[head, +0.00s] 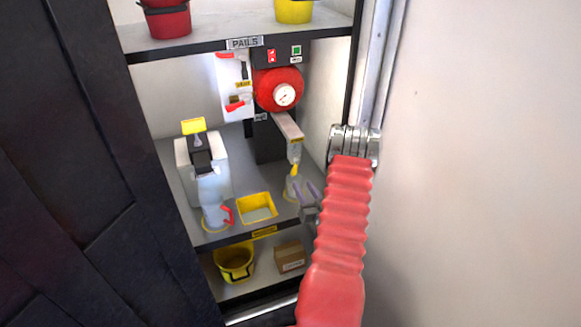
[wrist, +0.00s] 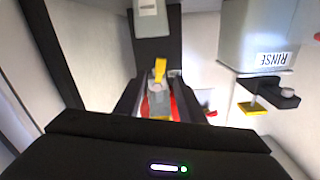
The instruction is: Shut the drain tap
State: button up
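My gripper (head: 306,192) is low at the right of the middle shelf, beside a clear cup (head: 291,188). Its fingers look apart, with nothing clearly held. Above it a grey spout (head: 287,128) ends in a yellow tip (head: 295,168). In the wrist view the yellow tip (wrist: 160,70) shows between and beyond the fingers (wrist: 160,104), with something clear and red behind them. A red round unit with a gauge (head: 278,90) bears the spout. A white panel to its left has an upper red lever (head: 225,56) and a lower red lever (head: 237,105). I cannot tell which part is the drain tap.
A white dispenser (head: 187,170) stands left, with a red-handled jug (head: 214,212) below. The wrist view shows a box marked RINSE (wrist: 262,35), upside down. A yellow tray (head: 257,207) lies between. Dark door (head: 75,130) at left and cabinet wall at right bound the space.

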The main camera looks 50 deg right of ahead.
aim_at(295, 167)
jog(key=shift+w, duration=0.15)
jog(key=x, duration=1.3)
jog(key=shift+w+d, duration=0.15)
jog(key=shift+w, duration=0.05)
grip_shut()
